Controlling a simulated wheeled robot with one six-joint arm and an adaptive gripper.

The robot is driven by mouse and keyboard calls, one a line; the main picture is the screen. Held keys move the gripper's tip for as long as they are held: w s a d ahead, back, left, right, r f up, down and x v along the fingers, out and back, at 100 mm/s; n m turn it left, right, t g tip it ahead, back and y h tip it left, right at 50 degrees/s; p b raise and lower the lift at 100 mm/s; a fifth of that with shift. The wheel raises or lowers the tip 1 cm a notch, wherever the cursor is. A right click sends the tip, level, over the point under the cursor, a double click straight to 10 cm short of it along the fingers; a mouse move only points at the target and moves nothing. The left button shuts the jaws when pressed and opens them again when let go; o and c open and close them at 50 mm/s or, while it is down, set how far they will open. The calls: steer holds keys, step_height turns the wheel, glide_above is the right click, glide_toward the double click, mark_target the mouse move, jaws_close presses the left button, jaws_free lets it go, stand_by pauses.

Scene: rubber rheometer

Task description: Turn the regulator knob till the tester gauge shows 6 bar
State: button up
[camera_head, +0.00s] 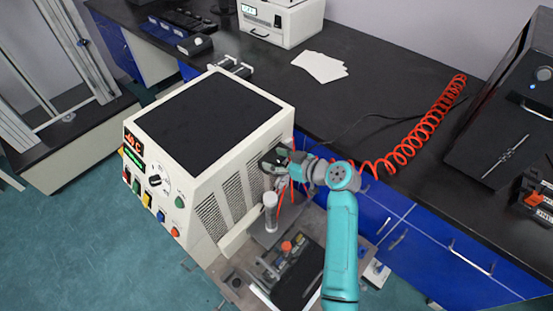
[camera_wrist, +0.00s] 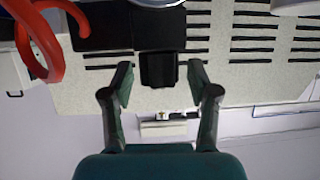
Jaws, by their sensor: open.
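The tester (camera_head: 205,150) is a cream box with a black top, side vents and a front panel. A small white dial (camera_head: 155,168) on that panel is too small to read. My gripper (camera_head: 275,160) is at the tester's right side. In the wrist view, my gripper (camera_wrist: 160,82) is open, with one finger on each side of a black knob-like block (camera_wrist: 158,69). Gaps show between the block and both fingers. It looks like the regulator knob; the head view does not show it clearly. A silver round rim (camera_wrist: 155,3) is cut off at the top.
A coiled red hose (camera_head: 425,130) runs over the black bench (camera_head: 370,95) beside my arm. A clear cylinder (camera_head: 270,212) hangs below my gripper. A cart with a dark item (camera_head: 298,280) stands below. A black machine (camera_head: 510,110) is at the right.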

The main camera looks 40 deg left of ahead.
jaws_close()
steer(key=shift+m+t, duration=0.3)
steer(key=shift+t, duration=0.1)
steer(key=m+t, duration=0.3)
steer(key=t, duration=0.1)
steer(key=shift+s+m+h, duration=0.1)
steer(key=shift+m+h, duration=0.2)
steer(key=shift+h, duration=0.1)
steer(key=m+t+h, duration=0.2)
steer(key=m+t, duration=0.1)
steer(key=t, duration=0.1)
steer(key=shift+m, duration=0.4)
steer(key=m+t+h, duration=0.3)
steer(key=m+h, duration=0.1)
steer(key=shift+a+m+h, duration=0.1)
steer(key=shift+m+h, duration=0.2)
steer(key=shift+h, duration=0.1)
steer(key=shift+m+t+h, duration=0.6)
steer(key=shift+m+h, duration=1)
steer(key=shift+h, duration=0.1)
